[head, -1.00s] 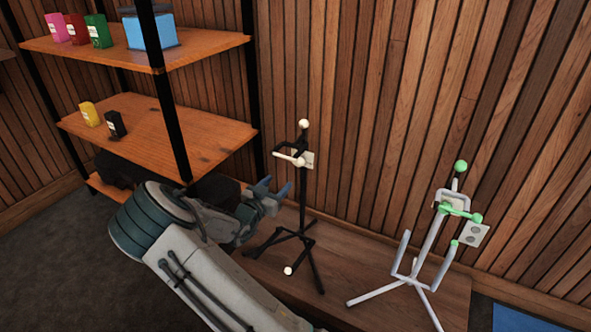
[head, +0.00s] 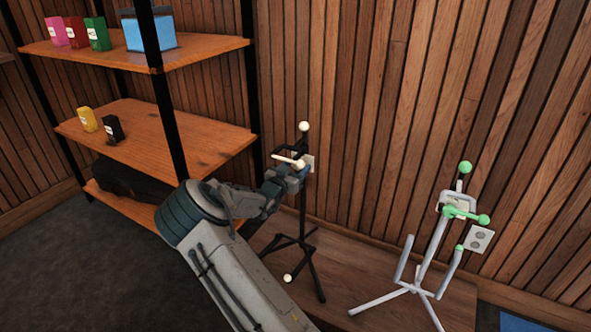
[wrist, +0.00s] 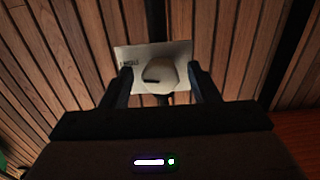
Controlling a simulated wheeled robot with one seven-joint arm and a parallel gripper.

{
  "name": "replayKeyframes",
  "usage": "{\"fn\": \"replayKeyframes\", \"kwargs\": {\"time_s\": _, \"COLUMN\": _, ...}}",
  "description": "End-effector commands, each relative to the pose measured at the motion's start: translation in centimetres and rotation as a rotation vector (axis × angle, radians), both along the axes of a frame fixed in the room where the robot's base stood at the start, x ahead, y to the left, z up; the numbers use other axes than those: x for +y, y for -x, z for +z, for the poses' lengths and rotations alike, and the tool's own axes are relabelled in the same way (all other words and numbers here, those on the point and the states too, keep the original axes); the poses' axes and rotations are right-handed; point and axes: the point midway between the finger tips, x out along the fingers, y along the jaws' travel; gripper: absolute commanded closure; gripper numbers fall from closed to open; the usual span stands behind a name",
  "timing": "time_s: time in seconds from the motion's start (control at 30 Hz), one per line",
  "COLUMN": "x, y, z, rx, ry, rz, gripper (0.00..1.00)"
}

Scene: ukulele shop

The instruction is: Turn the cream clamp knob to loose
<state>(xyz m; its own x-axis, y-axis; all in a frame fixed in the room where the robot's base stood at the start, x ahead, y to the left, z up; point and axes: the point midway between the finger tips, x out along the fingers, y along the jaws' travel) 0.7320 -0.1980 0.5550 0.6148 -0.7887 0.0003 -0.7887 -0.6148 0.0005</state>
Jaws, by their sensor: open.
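The cream clamp knob (wrist: 162,80) is round with a short dark mark on its face. It sits in front of a pale plate (wrist: 130,55) whose small lettering I cannot read. My gripper (wrist: 160,72) is open, with one dark finger on each side of the knob; I cannot tell whether they touch it. In the head view my gripper (head: 291,175) is at the upper part of the black stand (head: 303,210). There, a cream bar (head: 286,159) ends near the knob, and a cream ball (head: 304,126) tops the stand.
A white stand with green knobs (head: 452,212) is to the right on the wooden platform (head: 385,270). The shelf unit (head: 160,132) with several small boxes is at left, close to my arm. The slatted wall (head: 370,120) is behind the stands.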

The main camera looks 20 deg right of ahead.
Motion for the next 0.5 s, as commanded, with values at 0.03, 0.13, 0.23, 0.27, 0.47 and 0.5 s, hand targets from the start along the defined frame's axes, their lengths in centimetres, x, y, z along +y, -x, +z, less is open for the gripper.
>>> {"fn": "replayKeyframes", "kwargs": {"time_s": 0.03, "x": 0.02, "y": 0.0, "z": 0.01, "rx": 0.0, "ry": 0.0, "rz": 0.0, "gripper": 0.45}}
{"fn": "replayKeyframes", "kwargs": {"time_s": 0.13, "x": 0.03, "y": 0.01, "z": 0.0, "rx": 0.0, "ry": 0.0, "rz": 0.0, "gripper": 0.67}}
{"fn": "replayKeyframes", "kwargs": {"time_s": 0.23, "x": 0.04, "y": 0.02, "z": 0.0, "rx": 0.0, "ry": 0.0, "rz": 0.0, "gripper": 0.89}}
{"fn": "replayKeyframes", "kwargs": {"time_s": 0.27, "x": 0.04, "y": 0.02, "z": 0.0, "rx": 0.0, "ry": 0.0, "rz": 0.0, "gripper": 0.89}}
{"fn": "replayKeyframes", "kwargs": {"time_s": 0.47, "x": 0.04, "y": 0.03, "z": 0.04, "rx": 0.009, "ry": 0.005, "rz": 0.0, "gripper": 0.89}}
{"fn": "replayKeyframes", "kwargs": {"time_s": 0.5, "x": 0.05, "y": 0.03, "z": 0.06, "rx": 0.014, "ry": 0.01, "rz": 0.0, "gripper": 0.89}}
